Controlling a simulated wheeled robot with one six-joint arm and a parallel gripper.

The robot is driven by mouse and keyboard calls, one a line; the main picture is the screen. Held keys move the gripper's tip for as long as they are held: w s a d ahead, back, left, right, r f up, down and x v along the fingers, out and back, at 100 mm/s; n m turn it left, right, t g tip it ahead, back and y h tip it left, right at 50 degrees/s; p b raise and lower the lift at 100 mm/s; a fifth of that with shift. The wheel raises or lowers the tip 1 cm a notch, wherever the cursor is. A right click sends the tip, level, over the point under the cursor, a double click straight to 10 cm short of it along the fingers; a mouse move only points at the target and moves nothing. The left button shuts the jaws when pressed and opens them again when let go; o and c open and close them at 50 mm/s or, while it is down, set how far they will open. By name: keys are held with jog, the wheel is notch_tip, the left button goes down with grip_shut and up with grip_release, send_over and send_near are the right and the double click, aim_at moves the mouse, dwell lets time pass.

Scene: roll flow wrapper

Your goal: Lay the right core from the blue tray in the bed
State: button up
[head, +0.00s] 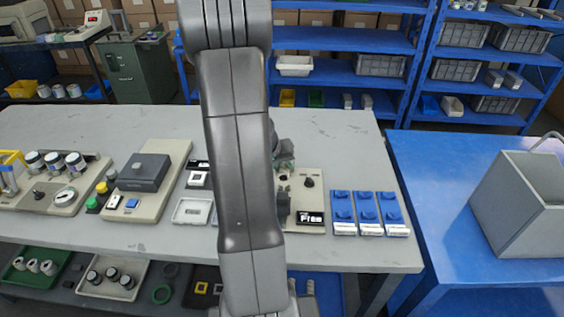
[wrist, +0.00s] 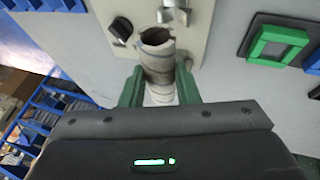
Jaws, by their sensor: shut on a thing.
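In the wrist view my gripper (wrist: 158,88) has its two green fingers shut on a grey-brown hollow core (wrist: 157,62). The core's open end faces the top of the picture, by a beige machine plate (wrist: 187,25) with a black knob and a small metal bracket. I cannot tell whether the core touches the plate. In the head view my arm covers most of the gripper and the core. The beige plate shows there too (head: 313,212), with a knob and a label reading "Free". I cannot make out the bed clearly. A blue tray (head: 330,291) shows partly on the lower shelf.
Several blue blocks (head: 368,211) stand right of the plate. A grey box (head: 150,172) on a beige base and a white tray (head: 191,211) are to the left. A blue table with a grey bin (head: 520,200) is at right. The worktop's back (head: 330,130) is clear.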

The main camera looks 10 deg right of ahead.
notch_tip(320, 180, down, 4)
jog(key=shift+r+b, duration=0.1)
jog(key=shift+b, duration=1.1)
jog(key=shift+f+b, duration=0.65)
jog(key=shift+b, duration=0.25)
jog(key=o, duration=1)
jog(key=shift+r, duration=0.1)
jog(key=p+v, duration=0.2)
jog(key=v, duration=1.1)
jog(key=shift+s+r, duration=0.2)
jog(key=shift+r, duration=0.15)
jog(key=b+x, duration=0.2)
jog(key=x, duration=1.2)
jog(key=shift+a, duration=0.15)
jog(key=shift+r+p, duration=0.7)
jog(key=shift+p, duration=0.25)
